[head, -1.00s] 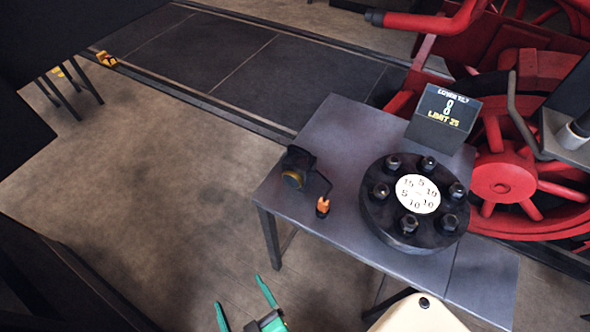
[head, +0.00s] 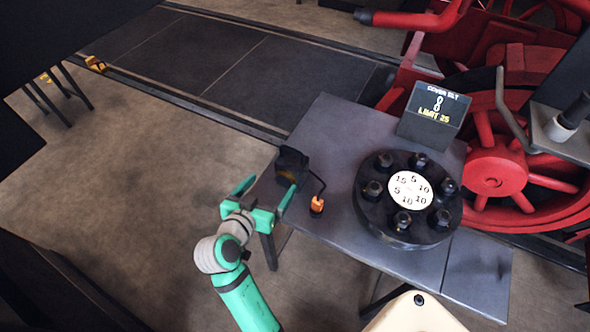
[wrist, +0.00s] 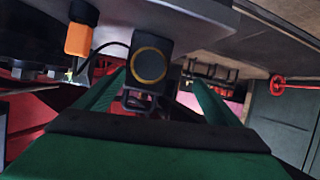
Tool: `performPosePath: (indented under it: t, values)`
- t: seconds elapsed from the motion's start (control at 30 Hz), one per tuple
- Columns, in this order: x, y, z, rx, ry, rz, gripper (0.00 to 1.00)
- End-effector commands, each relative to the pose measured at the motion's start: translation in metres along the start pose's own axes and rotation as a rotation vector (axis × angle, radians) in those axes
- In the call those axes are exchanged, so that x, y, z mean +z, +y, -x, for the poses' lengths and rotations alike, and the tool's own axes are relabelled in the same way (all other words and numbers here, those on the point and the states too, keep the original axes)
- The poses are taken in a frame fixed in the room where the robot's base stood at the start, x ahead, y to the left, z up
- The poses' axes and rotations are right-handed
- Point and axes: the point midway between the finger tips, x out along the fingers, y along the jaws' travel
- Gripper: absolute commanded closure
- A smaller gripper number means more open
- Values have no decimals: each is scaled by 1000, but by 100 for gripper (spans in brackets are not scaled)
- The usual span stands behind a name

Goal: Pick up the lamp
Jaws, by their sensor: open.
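The lamp (head: 291,162) is a small black box at the left edge of the grey table. In the wrist view the lamp (wrist: 148,45) shows its front with a yellow ring. A thin dark cable runs from it to an orange piece (head: 317,203) on the table. My green gripper (head: 268,190) is open and empty at the table's left edge, on the near side of the lamp. In the wrist view its fingers (wrist: 155,90) spread to either side below the lamp. I cannot tell whether they touch it.
A black round flange (head: 365,210) with several bolts and a white number dial stands on the table (head: 330,125). A dark sign box (head: 433,110) stands behind it. Red wheels (head: 495,170) are close on the right.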

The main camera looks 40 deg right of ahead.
Motion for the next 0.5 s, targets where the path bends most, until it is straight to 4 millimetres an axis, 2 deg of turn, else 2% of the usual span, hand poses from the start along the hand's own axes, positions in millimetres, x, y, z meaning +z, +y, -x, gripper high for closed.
performPosePath:
  t: [0.03, 0.2, 0.37, 0.5]
  values:
    - [-14, 4, -4, 32, 4, -37, 12]
    - [-34, 15, -9, 99, 1, -110, 12]
    - [-39, 21, -22, 103, 7, -127, 12]
    - [-39, 24, -43, 103, 8, -127, 12]
